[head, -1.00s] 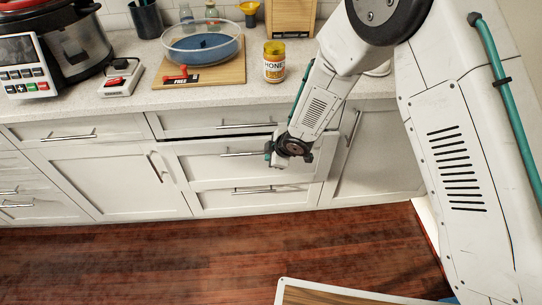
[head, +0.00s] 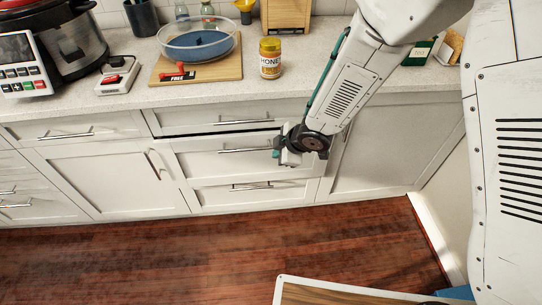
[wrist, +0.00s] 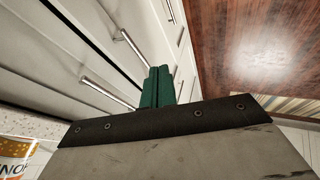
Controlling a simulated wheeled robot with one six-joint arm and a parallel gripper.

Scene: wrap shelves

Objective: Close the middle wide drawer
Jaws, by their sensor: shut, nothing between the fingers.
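The middle wide drawer (head: 215,162) is in the head view, below the counter. It stands out a little, with a thin dark gap along its top edge. Its bar handle (head: 245,149) also shows in the wrist view (wrist: 133,47). My gripper (head: 278,153) is in front of the right part of this drawer, by the right end of the handle. In the wrist view its green fingers (wrist: 157,87) are shut together and empty, pointing at the drawer fronts. I cannot tell whether they touch the drawer. My wrist hides the drawer's right end.
The top drawer (head: 190,122) is above and the bottom drawer (head: 215,197) below. A cabinet door (head: 375,145) is to the right.

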